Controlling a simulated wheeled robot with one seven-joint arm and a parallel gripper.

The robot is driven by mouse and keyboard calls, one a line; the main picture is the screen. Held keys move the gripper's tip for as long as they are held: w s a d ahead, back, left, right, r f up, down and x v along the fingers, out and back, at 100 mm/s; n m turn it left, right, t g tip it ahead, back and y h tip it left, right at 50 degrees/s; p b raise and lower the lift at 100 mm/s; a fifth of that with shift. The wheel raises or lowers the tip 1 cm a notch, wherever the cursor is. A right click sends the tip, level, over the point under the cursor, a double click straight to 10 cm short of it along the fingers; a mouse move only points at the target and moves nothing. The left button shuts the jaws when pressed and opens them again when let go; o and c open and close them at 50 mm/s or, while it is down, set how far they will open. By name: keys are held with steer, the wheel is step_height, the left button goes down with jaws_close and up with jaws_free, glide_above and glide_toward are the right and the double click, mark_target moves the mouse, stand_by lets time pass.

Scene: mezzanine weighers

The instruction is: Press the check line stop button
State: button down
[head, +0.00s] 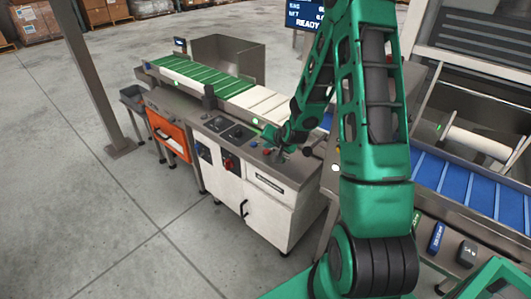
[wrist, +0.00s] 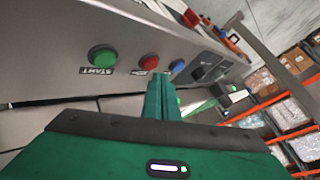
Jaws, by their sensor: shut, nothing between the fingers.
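The check line control panel (wrist: 60,75) shows in the wrist view with a green button (wrist: 103,57) labelled START, a red button (wrist: 149,62) whose small label I cannot fully read, and a blue button (wrist: 177,65). My gripper (wrist: 162,78) is shut and empty. Its tips overlap the panel just below the red and blue buttons in the picture; whether they touch the panel I cannot tell.
A conveyor with green slats (head: 195,73) runs behind the panel. A red switch (head: 228,163) sits on the cabinet front.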

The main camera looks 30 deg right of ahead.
mark_target(268, 153)
steer(key=shift+f, duration=0.75)
stand_by(0.9)
steer(key=shift+r, duration=0.85)
steer(key=shift+r, duration=2.45)
